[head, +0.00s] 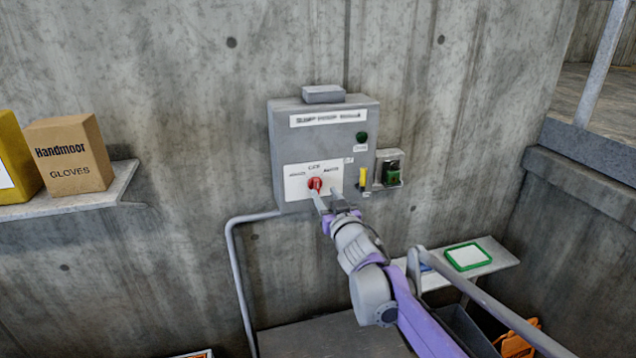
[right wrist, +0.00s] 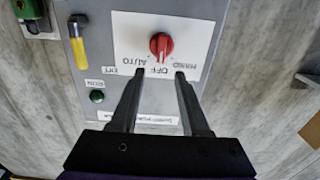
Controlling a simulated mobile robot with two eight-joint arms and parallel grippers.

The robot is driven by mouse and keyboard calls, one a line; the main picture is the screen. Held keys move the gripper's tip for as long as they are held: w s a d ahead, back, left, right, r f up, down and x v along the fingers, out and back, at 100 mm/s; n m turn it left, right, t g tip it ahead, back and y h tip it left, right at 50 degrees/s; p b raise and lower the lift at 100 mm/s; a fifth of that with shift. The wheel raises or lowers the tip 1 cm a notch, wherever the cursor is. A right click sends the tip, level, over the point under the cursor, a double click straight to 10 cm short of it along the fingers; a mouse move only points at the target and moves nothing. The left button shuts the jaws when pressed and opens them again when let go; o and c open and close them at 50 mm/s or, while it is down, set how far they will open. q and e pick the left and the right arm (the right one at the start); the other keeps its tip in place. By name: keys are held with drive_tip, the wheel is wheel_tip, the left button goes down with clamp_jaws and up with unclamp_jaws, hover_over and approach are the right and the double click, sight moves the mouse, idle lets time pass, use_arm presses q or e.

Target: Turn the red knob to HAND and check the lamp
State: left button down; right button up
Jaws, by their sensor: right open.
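The red knob (head: 315,184) sits on a white label plate low on the grey control box (head: 285,135). In the right wrist view the red knob (right wrist: 161,45) shows upside down, with OFF in the middle and HAND and AUTO to the sides. Its grip looks roughly upright, towards OFF. A round green lamp (head: 361,137) on the box looks dark; it also shows in the wrist view (right wrist: 97,96). My right gripper (head: 327,196) is open, its fingertips close to the knob; the wrist view shows the gripper (right wrist: 160,73) empty. Contact cannot be told. My left gripper is out of view.
A yellow-handled part (head: 363,178) and a green device in a bracket (head: 390,173) are right of the knob. A shelf (head: 125,180) with a gloves carton (head: 68,155) is at left. A metal rail (head: 490,305) runs at lower right. A pipe (head: 235,270) leaves the box.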

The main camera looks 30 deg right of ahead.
sight(318, 182)
drive_tip(key=p+x, duration=0.1)
drive_tip(key=x, duration=0.5)
drive_tip(key=shift+w, duration=0.1)
clamp_jaws()
